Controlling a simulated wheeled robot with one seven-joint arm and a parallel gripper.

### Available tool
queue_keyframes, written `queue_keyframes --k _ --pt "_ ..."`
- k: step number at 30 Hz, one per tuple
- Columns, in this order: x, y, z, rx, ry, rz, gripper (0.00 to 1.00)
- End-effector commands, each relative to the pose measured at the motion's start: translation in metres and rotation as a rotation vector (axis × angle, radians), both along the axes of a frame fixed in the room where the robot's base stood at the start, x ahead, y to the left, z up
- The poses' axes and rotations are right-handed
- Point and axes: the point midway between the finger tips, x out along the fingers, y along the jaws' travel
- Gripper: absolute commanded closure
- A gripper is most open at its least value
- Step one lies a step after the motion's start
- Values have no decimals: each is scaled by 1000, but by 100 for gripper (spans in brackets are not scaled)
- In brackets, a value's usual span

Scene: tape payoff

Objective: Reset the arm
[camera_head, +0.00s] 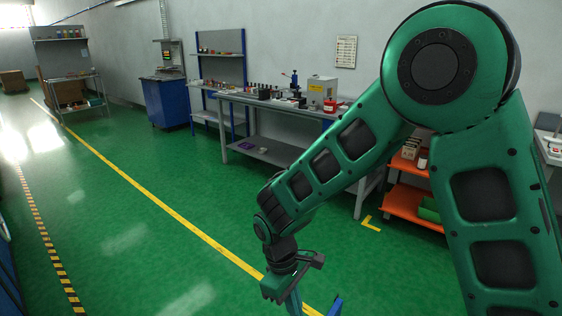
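My green arm fills the right side of the head camera view. It rises from the lower right to a large joint at the top, then bends down to the left. My gripper (300,301) is at the bottom of the view, pointing down over the green floor. Its fingers are partly cut off by the lower edge, so their opening and anything between them are hard to make out.
A workbench (265,152) with tools and small items stands along the back wall. A blue cabinet (168,103) and a shelf unit (68,72) are farther left. An orange shelf cart (412,207) is partly behind my arm. Open floor (120,215) with yellow lines lies left.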

Motion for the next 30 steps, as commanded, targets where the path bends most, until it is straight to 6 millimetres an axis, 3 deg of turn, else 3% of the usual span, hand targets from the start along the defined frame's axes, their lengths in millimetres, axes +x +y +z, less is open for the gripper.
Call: queue_keyframes --k 6,13,30 --pt "-7 -7 -37 -3 3 1 100" --pt "-11 -12 -62 -1 1 2 100" --pt "-11 -14 -69 1 -2 0 100"
